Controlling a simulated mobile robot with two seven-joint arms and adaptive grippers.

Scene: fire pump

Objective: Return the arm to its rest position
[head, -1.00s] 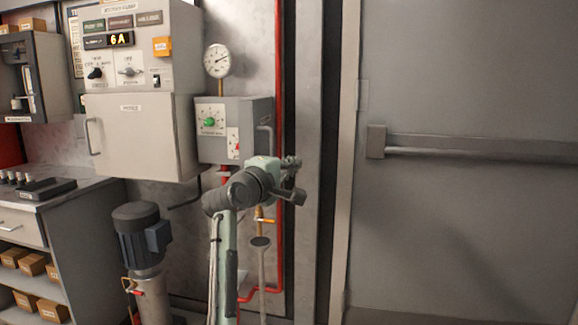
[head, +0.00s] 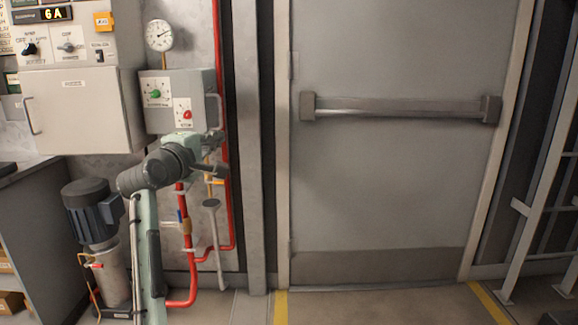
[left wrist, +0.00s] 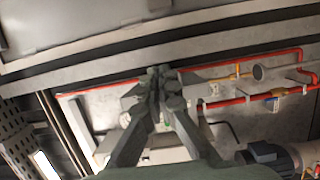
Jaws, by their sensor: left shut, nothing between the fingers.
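My left arm rises from the bottom left of the head view, and its wrist bends over to the right. My left gripper (head: 214,150) is at its end, in front of the wall just below the grey control box (head: 178,100). In the left wrist view the two fingers of the left gripper (left wrist: 165,90) meet at their tips, shut with nothing between them. The gripper appears apart from the wall and pipes. My right arm and gripper are not in view.
A pump with a dark motor (head: 92,212) stands left of my arm. Red pipes (head: 227,190) run down the wall behind the gripper. A white cabinet (head: 80,112) and a gauge (head: 159,36) are above. A closed grey door (head: 390,180) with a push bar and clear floor lie to the right.

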